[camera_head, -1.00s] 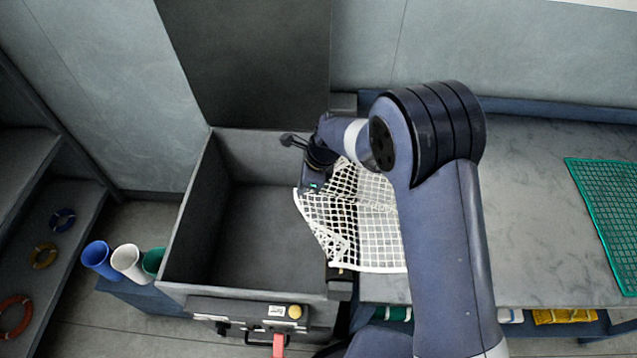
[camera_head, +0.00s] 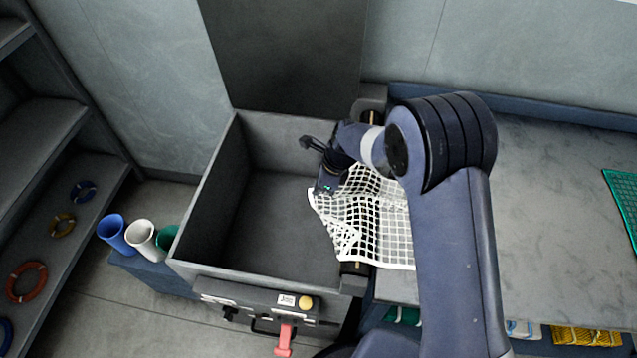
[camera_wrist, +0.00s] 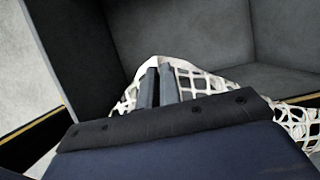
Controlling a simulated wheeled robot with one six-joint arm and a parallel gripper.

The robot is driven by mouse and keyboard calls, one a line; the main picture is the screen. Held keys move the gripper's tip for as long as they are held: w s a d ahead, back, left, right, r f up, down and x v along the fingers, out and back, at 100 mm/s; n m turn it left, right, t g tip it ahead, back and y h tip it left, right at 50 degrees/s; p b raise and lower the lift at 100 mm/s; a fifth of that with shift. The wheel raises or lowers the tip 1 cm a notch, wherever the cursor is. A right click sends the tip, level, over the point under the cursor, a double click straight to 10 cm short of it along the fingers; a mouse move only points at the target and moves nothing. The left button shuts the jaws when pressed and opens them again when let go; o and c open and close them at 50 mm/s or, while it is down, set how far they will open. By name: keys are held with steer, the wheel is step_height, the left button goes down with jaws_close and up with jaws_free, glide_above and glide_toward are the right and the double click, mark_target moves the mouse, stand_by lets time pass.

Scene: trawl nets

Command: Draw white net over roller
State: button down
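The white net (camera_head: 385,229) is a coarse mesh that lies partly on the grey table and drapes across the dark roller (camera_head: 356,268) at the bin's right edge. Most of the roller is hidden by net and arm; its front and back ends show. My gripper (camera_head: 325,190) is over the right part of the grey bin, shut on the net's left edge. In the wrist view, the two fingers (camera_wrist: 158,86) are close together with white net (camera_wrist: 195,82) bunched around them. The net's part behind my arm is hidden.
The deep bin (camera_head: 205,205) is otherwise empty. A control panel with a red lever (camera_head: 285,340) and yellow button (camera_head: 306,302) is on its front. A green net (camera_head: 624,200) lies at the table's right. Blue, white and green cups stand left of the bin.

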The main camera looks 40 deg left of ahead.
step_height(320, 180, down, 3)
steer(key=shift+r+b, duration=0.2)
steer(key=shift+b, duration=0.4)
steer(key=c, duration=2.1)
jaws_free()
steer(key=o, duration=0.6)
steer(key=shift+c, duration=0.2)
steer(key=shift+o, duration=0.3)
steer(key=o, duration=0.5)
steer(key=shift+o, duration=0.5)
steer(key=o, duration=0.6)
